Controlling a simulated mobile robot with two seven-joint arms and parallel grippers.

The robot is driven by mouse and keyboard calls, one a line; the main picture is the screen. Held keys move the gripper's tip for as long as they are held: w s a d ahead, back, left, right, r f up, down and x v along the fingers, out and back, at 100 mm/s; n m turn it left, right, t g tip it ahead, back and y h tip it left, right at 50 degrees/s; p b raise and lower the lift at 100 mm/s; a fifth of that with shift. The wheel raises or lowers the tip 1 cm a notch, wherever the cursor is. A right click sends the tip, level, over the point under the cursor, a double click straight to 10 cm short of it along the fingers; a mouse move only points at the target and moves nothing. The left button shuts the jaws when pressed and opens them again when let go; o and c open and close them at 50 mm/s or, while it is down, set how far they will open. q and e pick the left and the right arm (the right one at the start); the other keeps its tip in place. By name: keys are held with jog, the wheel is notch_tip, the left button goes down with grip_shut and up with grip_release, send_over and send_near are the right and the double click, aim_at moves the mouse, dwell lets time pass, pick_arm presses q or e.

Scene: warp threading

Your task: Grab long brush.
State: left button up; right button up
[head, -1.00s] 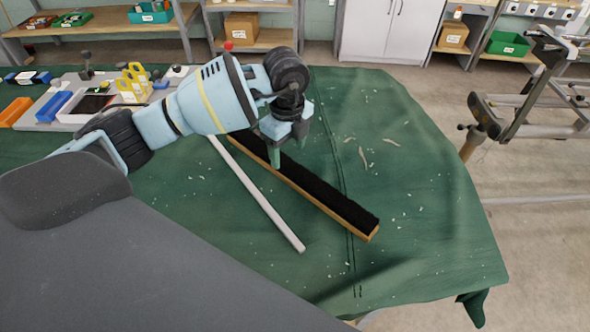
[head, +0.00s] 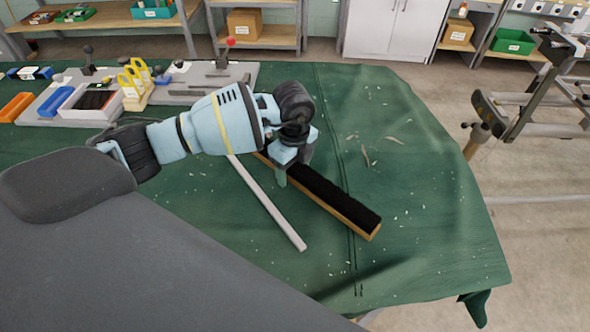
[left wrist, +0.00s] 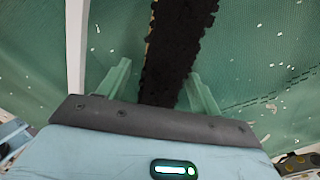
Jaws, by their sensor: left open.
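The long brush (head: 335,199) lies on the green-covered table, a narrow wooden back with dense black bristles facing up. It slants from upper left to lower right in the head view, and its far part is hidden behind my left gripper (head: 294,172). In the left wrist view, the black bristles (left wrist: 176,45) run between the two green fingers of my left gripper (left wrist: 157,85). The fingers are open, one on each side of the brush, with gaps beside it. My right gripper is not in view.
A pale rod (head: 268,203) lies left of the brush, nearly parallel to it. A grey board with yellow holders (head: 134,84) and small trays stands at the back left. The green cloth (head: 420,190) right of the brush is clear except for small scraps.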

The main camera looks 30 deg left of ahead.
pick_arm(q)
jog(key=shift+c, duration=0.5)
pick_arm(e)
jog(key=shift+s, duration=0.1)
pick_arm(q)
jog(key=c, duration=1.2)
jog(key=shift+r, duration=0.1)
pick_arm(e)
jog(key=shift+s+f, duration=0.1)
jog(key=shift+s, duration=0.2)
pick_arm(q)
jog(key=shift+r, duration=0.1)
